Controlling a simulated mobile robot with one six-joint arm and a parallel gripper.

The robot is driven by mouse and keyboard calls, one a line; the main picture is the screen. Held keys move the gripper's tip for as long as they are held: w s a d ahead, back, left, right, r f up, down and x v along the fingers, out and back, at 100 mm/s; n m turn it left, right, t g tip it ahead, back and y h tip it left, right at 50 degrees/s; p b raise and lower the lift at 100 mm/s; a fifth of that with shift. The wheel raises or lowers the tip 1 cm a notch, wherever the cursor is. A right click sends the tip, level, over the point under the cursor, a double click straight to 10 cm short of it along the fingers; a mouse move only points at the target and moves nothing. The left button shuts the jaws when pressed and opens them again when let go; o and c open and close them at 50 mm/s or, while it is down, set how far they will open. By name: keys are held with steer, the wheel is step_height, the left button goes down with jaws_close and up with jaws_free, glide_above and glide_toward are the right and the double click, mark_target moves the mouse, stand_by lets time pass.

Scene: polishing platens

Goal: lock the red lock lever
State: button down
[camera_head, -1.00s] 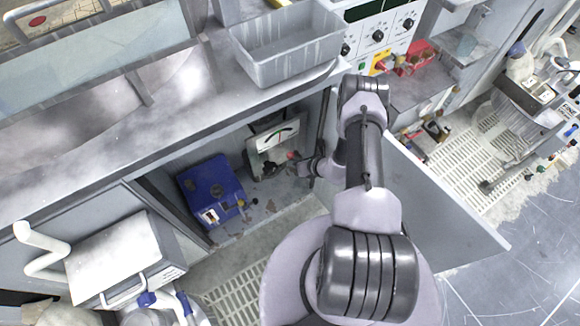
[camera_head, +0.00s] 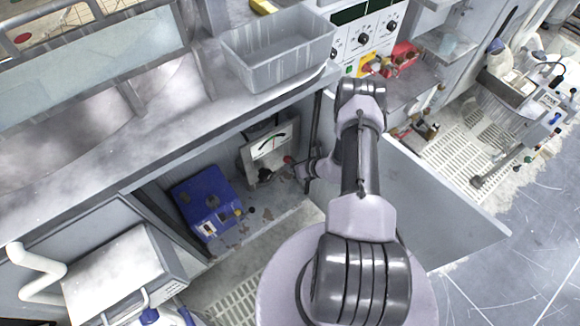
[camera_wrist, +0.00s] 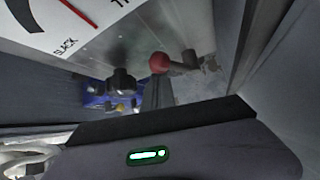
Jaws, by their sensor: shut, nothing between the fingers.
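The red lock lever shows in the wrist view as a red ball (camera_wrist: 158,62) on a short grey rod, with a dark post at the rod's right end. In the head view its red ball (camera_head: 288,160) is small, below the white gauge panel (camera_head: 268,143) inside the open cabinet. My gripper (camera_head: 304,171) is shut and empty, just right of the red ball. I cannot tell whether it touches the lever. In the wrist view the dark gripper housing fills the bottom, and the fingertips are not clear. The gauge panel (camera_wrist: 75,22), marked "SLACK", is at upper left.
A black knob (camera_wrist: 122,82) sits left of the lever. A blue box (camera_head: 203,198) stands on the cabinet floor to the left. The open cabinet door (camera_head: 440,205) is right of my arm. The worktop with a grey bin (camera_head: 278,72) overhangs the cabinet.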

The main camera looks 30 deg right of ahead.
steer(key=shift+r, duration=0.15)
steer(key=shift+r+p, duration=0.55)
steer(key=shift+r, duration=0.15)
step_height(320, 180, up, 4)
steer(key=p, duration=0.3)
steer(key=s+a+p, duration=0.2)
steer(key=s+a, duration=0.1)
steer(key=s, duration=0.4)
steer(key=s+a+p, duration=0.2)
steer(key=s+a, duration=0.1)
steer(key=s, duration=0.4)
steer(key=shift+s+r, duration=0.4)
steer(key=shift+r, duration=0.05)
steer(key=shift+s, duration=0.1)
